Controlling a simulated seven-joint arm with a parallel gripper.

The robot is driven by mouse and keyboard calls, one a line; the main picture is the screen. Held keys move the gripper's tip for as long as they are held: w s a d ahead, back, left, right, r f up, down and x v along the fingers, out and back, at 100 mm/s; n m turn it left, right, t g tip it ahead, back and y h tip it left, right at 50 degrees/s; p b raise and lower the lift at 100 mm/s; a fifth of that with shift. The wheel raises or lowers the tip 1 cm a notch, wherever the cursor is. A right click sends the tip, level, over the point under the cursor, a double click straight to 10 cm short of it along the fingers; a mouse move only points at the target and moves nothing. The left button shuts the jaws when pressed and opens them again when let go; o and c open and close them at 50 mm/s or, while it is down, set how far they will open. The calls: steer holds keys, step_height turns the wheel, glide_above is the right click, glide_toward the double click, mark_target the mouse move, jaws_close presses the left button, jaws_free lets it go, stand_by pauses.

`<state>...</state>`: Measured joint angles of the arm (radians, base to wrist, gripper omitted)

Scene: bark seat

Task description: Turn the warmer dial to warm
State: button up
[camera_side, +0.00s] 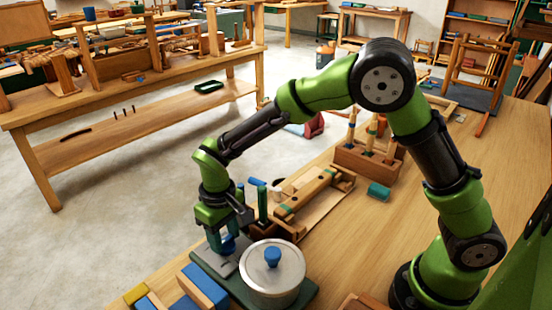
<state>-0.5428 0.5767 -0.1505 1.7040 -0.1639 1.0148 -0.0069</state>
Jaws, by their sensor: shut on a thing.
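The warmer is a dark green base (312,290) at the front edge of the wooden bench, with a grey metal plate on its left part. A silver lidded pot (272,279) with a blue knob on its lid stands on the base. A blue dial (229,243) shows at the grey plate, left of the pot. My gripper (226,246) points down at the dial, with its fingers closed on it. The fingers hide much of the dial, and I cannot read its setting or any marks.
A wooden tray with a bar (310,194) and dark green posts lies just behind the pot. A wooden tool rack (368,163) and a small green block (378,191) are farther back. Blue and yellow blocks (196,284) lie at front left.

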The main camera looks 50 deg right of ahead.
mark_target(225, 240)
steer(key=m, duration=0.5)
steer(key=shift+m, duration=0.4)
steer(key=m, duration=0.4)
steer(key=shift+m, duration=0.4)
steer(key=o, duration=1.1)
steer(key=shift+c, duration=0.2)
step_height(225, 240, up, 17)
